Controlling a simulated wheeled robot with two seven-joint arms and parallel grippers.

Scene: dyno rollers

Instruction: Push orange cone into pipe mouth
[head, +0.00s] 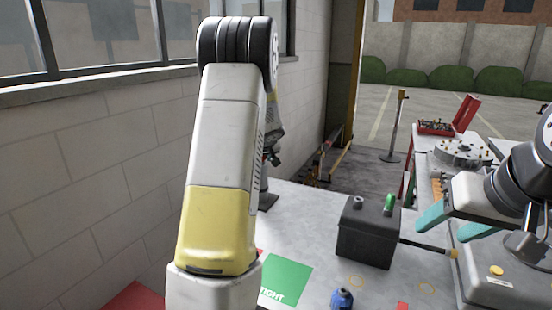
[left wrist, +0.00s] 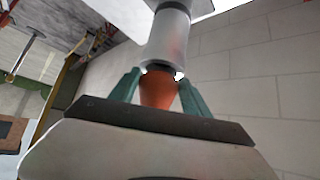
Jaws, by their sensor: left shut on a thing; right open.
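The orange cone (left wrist: 158,92) is between the teal fingers of my left gripper (left wrist: 160,78) in the left wrist view, and the gripper is shut on it. The cone's far end meets the dark mouth of a grey upright pipe (left wrist: 168,42). I cannot tell how deep it sits in the mouth. In the head view my left arm hides the cone and most of the left gripper. My right gripper (head: 440,232) is at the right of the head view, with its teal fingers apart and nothing visible between them.
A dark box (head: 367,235) with a green-topped part stands on the grey table (head: 320,206). A blue item (head: 342,299) and a green mat (head: 286,281) are nearer. A red toolbox (head: 436,127) is at the back right. A block wall (head: 90,165) runs along the left.

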